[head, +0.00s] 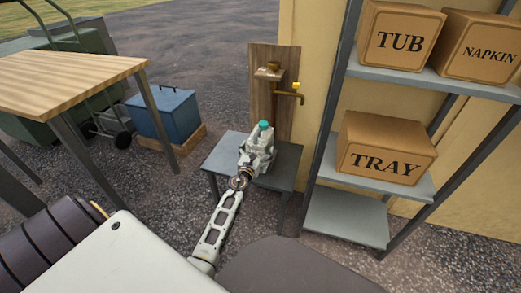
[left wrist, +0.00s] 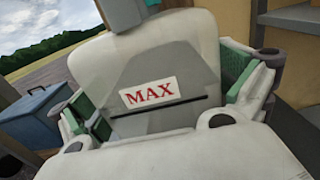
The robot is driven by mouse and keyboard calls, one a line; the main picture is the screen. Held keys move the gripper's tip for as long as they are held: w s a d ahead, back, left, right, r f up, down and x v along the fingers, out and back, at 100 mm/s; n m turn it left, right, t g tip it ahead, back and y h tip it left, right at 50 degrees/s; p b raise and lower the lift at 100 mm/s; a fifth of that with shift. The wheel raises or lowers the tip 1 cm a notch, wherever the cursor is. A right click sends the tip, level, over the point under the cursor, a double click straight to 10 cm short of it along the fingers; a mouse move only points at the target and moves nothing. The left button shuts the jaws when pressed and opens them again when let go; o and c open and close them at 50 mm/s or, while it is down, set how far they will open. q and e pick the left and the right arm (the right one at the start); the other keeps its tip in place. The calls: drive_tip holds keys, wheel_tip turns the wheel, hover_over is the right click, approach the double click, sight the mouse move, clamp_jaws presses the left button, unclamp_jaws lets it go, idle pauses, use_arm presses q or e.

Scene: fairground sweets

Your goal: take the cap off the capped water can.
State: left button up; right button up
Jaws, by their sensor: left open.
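The water can is pale, with a red MAX label, and fills the middle of the left wrist view (left wrist: 175,60). Its teal cap (head: 264,125) sits on top and shows in the head view; in the left wrist view the cap (left wrist: 124,12) is cut by the top edge. The can stands on a small grey table (head: 285,160), mostly hidden behind my gripper. My left gripper (head: 257,149) is open, its green-padded fingers (left wrist: 160,95) on either side of the can's body, below the cap. I cannot tell whether they touch it. My right gripper is out of view.
A wooden board with a brass tap (head: 290,96) stands behind the small table. A metal shelf (head: 410,75) with cardboard boxes is close on the right. A blue cool box (head: 163,113) and a wooden-topped table (head: 70,82) are on the left.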

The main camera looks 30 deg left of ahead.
use_arm(q)
drive_tip(key=shift+w+a, duration=0.1)
drive_tip(key=shift+w, duration=0.25)
idle(0.3)
drive_tip(key=shift+r, duration=0.1)
drive_tip(key=c, duration=0.9)
